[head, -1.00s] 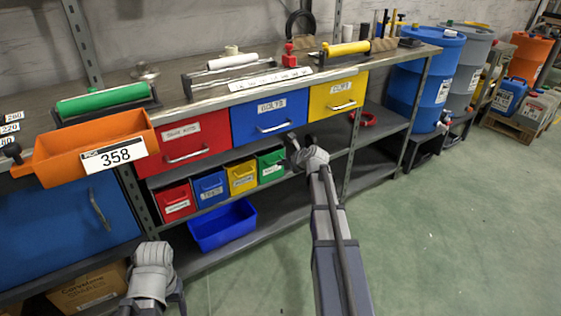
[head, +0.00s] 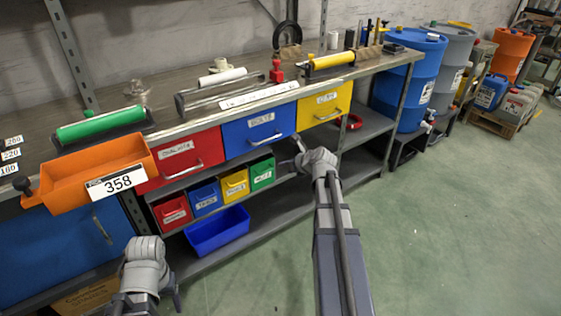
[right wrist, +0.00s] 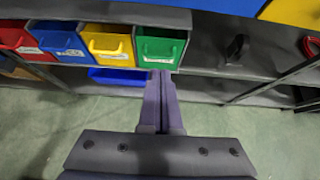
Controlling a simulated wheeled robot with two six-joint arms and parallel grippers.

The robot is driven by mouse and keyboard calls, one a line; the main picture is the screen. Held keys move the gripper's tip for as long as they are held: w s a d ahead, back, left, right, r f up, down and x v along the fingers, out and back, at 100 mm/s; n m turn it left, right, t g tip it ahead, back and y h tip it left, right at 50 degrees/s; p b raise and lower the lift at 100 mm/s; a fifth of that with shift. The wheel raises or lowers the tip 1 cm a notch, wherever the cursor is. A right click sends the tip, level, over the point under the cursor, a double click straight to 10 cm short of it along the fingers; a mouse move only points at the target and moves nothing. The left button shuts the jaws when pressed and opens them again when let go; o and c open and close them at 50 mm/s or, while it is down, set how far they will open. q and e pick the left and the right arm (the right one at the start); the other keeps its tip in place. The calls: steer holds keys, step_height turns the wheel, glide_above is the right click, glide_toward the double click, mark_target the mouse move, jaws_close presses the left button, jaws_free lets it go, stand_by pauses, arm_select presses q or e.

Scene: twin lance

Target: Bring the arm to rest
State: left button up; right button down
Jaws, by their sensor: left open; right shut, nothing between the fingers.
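My right arm reaches forward in the head view, with its gripper (head: 297,143) in front of the workbench, below the blue drawer and right of the small green bin. In the right wrist view the two fingers (right wrist: 160,78) lie together, shut and empty, with their tips just below the green bin (right wrist: 160,47). My left gripper (head: 174,294) is low at the left in the head view, in front of the lower shelf. It is open, and its fingers are mostly hidden by the wrist.
The workbench carries red, blue (head: 260,131) and yellow drawers. An orange tray (head: 95,172) marked 358 juts out at the left. A blue tub (head: 217,232) sits on the lower shelf. Barrels (head: 409,80) stand at the back right. The green floor (head: 450,230) at the right is clear.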

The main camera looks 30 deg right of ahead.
steer(key=s+a+f+n+g+y, duration=0.1)
steer(key=s+a+f+n+g, duration=0.15)
steer(key=a+n, duration=0.55)
steer(key=s+a+f+n+g, duration=0.25)
steer(key=a+n, duration=0.25)
steer(key=a, duration=0.5)
steer(key=s+a+f+n+g+y, duration=0.1)
steer(key=s+a+f+n, duration=0.15)
steer(key=a+n, duration=0.5)
steer(key=s+a+f+n+g+h, duration=0.1)
steer(key=s+a+n+g+h, duration=0.15)
steer(key=s+a+n, duration=0.5)
steer(key=s+a+f+n+g+h, duration=0.1)
steer(key=s+a+n+g+h, duration=0.2)
steer(key=s+n, duration=0.65)
step_height(320, 180, up, 30)
steer(key=a+n+y+p, duration=0.1)
steer(key=p, duration=2.8)
steer(key=shift+w+a+f, duration=0.15)
steer(key=shift+w+f, duration=0.05)
steer(key=shift+f, duration=0.05)
